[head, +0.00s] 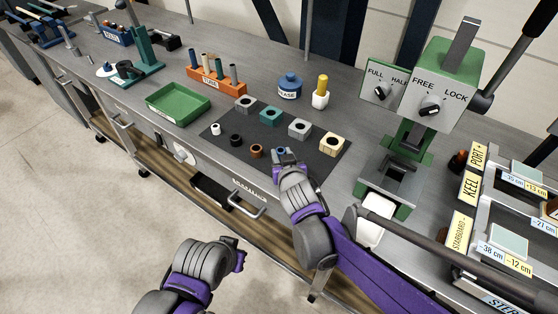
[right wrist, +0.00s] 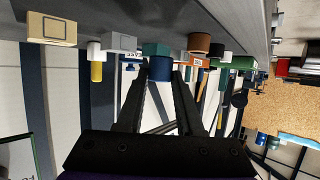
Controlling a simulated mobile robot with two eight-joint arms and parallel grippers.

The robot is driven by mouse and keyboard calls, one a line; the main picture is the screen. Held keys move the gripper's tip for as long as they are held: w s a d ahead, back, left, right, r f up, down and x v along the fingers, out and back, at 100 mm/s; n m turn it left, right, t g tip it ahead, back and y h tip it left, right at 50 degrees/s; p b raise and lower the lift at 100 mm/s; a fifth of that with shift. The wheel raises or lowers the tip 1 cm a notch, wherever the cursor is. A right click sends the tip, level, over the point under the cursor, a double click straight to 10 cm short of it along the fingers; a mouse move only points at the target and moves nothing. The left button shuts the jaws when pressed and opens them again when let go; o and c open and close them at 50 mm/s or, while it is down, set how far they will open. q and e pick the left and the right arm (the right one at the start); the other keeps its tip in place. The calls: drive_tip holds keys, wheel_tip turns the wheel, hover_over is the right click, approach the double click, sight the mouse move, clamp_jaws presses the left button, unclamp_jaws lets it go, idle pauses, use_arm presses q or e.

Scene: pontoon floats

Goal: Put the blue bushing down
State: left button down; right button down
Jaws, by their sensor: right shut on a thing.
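The blue bushing (head: 281,151) is at the tips of my right gripper (head: 284,155), over the front right part of the dark mat (head: 222,117). In the right wrist view the blue bushing (right wrist: 160,69) sits between the two fingers, which are shut on it. I cannot tell whether it touches the mat. A brown bushing (head: 256,151), a black bushing (head: 236,140) and a white bushing (head: 215,128) stand in a row to its left. My left gripper (head: 240,258) is low in front of the bench, away from the bushings; its jaw opening cannot be made out.
Behind the bushings stand a grey block (head: 246,104), a teal block (head: 271,117), a light grey block (head: 300,129) and a beige block (head: 332,144). A green tray (head: 178,103) lies left of the mat. A green press (head: 398,175) stands to the right.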

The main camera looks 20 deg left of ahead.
drive_tip(key=shift+f, duration=2.25)
drive_tip(key=shift+f+b, duration=0.2)
drive_tip(key=shift+b, duration=0.2)
drive_tip(key=c, duration=0.5)
unclamp_jaws()
drive_tip(key=shift+c, duration=0.2)
drive_tip(key=shift+r, duration=0.15)
drive_tip(key=shift+s+r, duration=0.1)
drive_tip(key=shift+r, duration=0.1)
drive_tip(key=p+v, duration=0.1)
drive_tip(key=v, duration=1)
drive_tip(key=shift+s+d+r, duration=0.2)
drive_tip(key=shift+s, duration=0.1)
